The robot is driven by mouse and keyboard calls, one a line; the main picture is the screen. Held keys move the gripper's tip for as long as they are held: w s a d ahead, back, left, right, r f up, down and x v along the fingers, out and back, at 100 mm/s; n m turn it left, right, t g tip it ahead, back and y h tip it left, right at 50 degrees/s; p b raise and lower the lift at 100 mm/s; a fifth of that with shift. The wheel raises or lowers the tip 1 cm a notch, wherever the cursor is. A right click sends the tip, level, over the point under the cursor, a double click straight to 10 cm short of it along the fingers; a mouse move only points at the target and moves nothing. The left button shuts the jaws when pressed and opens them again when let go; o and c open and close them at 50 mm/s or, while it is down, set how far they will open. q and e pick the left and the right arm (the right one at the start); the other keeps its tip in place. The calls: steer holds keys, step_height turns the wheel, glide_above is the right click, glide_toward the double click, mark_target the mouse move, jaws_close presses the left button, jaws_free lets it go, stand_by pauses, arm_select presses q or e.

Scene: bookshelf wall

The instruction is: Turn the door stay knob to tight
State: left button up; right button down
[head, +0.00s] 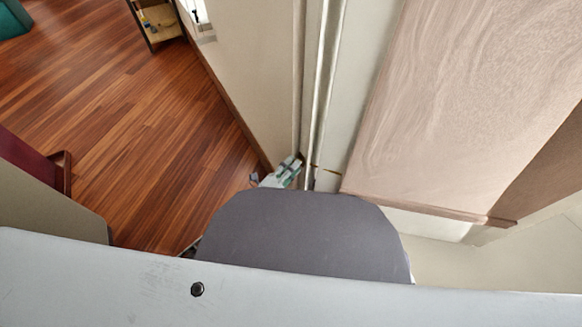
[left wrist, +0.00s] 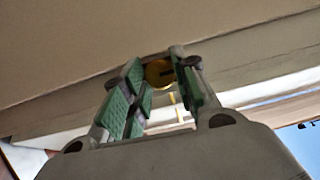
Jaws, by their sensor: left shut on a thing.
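The door stay knob (left wrist: 158,75) is a small round gold piece with a dark mark on its face, in the upper middle of the left wrist view. My left gripper (left wrist: 157,82) has its green-padded fingers on both sides of it and is shut on it. In the head view the left gripper (head: 283,172) shows as a small green and white part beside a pale upright edge. The knob is hidden there. I cannot read the knob's setting. My right gripper is in neither view.
Pale upright frame strips (head: 325,90) run up behind the left gripper, with a textured pinkish panel (head: 460,100) to their right. Wood floor (head: 120,120) lies open at the left. A small wooden shelf (head: 158,20) stands at the top, and a dark red piece (head: 30,160) at the left edge.

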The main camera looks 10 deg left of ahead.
arm_select(q)
steer(key=shift+m, duration=0.3)
steer(key=shift+f+m+t+h+b, duration=0.15)
steer(key=shift+m+t+h, duration=0.1)
steer(key=shift+m, duration=0.55)
steer(key=shift+f+m+t+h+b, duration=0.15)
steer(key=shift+m+t+h, duration=0.1)
steer(key=shift+m, duration=0.55)
steer(key=shift+r, duration=0.15)
steer(key=o, duration=1)
steer(key=shift+a, duration=0.1)
steer(key=shift+v, duration=5.95)
